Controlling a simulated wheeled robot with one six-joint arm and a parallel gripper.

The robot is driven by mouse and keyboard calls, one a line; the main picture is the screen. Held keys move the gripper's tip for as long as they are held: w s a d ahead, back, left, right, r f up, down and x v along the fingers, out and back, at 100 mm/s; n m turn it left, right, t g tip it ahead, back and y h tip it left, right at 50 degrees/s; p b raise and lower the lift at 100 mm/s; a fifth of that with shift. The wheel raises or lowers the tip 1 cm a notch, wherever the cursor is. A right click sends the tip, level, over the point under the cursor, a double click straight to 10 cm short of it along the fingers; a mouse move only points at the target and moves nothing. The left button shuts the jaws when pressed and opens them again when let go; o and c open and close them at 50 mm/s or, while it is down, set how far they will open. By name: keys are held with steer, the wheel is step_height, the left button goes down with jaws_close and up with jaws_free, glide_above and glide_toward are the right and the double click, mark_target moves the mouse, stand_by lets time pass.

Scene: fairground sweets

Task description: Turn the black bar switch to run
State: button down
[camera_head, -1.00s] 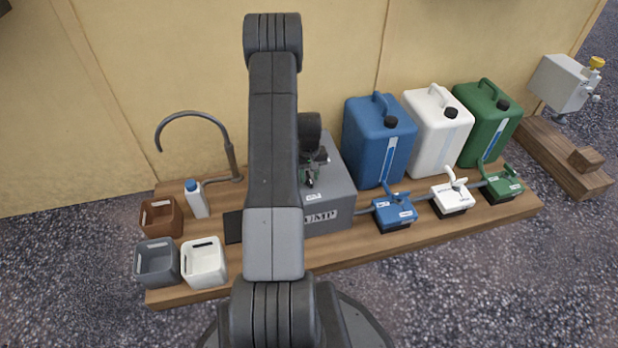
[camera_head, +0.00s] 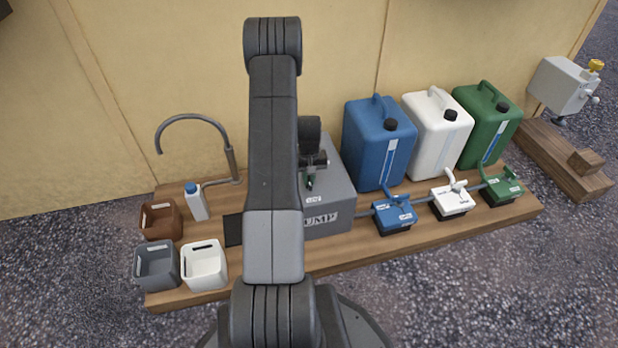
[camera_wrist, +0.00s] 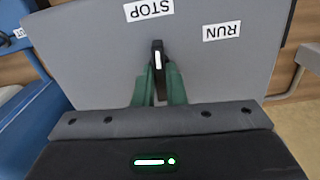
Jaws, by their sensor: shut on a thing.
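The black bar switch (camera_wrist: 158,54) stands on the top of the grey pump box (camera_wrist: 88,60), its white line pointing up the wrist view toward the STOP label (camera_wrist: 149,9). The RUN label (camera_wrist: 221,31) is to its right. My gripper (camera_wrist: 160,84) has its green fingers on either side of the bar and is shut on it. The fingers hide the bar's near part. In the head view the gripper (camera_head: 309,182) is low over the pump box (camera_head: 340,195), partly behind my arm, and the switch cannot be made out.
Blue (camera_head: 376,145), white (camera_head: 437,135) and green (camera_head: 488,125) canisters stand behind and to the right of the pump box. Small blue (camera_head: 394,216), white (camera_head: 452,203) and green (camera_head: 501,190) valves sit in front of them. Open boxes (camera_head: 204,270) and a bottle (camera_head: 196,202) stand at left.

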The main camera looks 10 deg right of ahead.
mark_target(309, 179)
steer(key=m, duration=0.6)
steer(key=shift+m+p, duration=0.3)
steer(key=shift+m, duration=0.1)
steer(key=m, duration=0.6)
stand_by(0.4)
steer(key=c, duration=1.5)
jaws_free()
step_height(309, 179, up, 14)
steer(key=p, duration=0.4)
steer(key=shift+f+p, duration=0.1)
steer(key=shift+p, duration=0.2)
